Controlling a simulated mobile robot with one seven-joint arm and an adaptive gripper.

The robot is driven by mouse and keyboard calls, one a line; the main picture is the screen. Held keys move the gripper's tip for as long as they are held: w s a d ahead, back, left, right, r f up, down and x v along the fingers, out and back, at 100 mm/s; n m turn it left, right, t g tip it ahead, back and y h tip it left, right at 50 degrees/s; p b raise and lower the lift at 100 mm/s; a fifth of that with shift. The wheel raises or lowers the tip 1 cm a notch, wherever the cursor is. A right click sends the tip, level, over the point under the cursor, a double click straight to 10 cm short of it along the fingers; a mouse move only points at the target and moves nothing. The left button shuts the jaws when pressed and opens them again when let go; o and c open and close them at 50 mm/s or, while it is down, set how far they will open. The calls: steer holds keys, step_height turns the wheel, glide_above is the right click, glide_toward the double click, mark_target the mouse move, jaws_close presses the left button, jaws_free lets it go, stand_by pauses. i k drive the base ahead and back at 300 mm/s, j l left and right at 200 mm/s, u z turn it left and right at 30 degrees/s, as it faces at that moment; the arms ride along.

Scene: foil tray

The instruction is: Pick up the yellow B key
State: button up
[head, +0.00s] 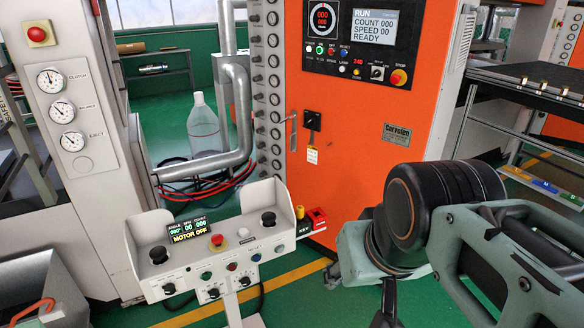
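A small yellow piece (300,212) stands at the right end of the grey control console, next to a red block (316,217). It is too small for me to read a letter on it or to tell if it is the B key. My arm comes in from the lower right. My gripper (360,290) is at its end, in front of and to the right of the console, apart from the yellow piece. Dark finger parts show below the grey-green wrist, but their tips are partly hidden or cut off. I see nothing held.
The console (240,238) has knobs, buttons and a "MOTOR OFF" display. An orange machine cabinet (352,160) stands behind it, with a tag (312,156) hanging from a black switch. A rack (530,85) is at right. Green floor shows between the console and my arm.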

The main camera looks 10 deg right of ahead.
mark_target(299, 210)
steer(key=u, duration=0.45)
steer(key=i+l+u, duration=0.65)
steer(key=i+l, duration=0.15)
steer(key=l, duration=0.2)
steer(key=i+l+u, duration=0.15)
steer(key=l, duration=0.2)
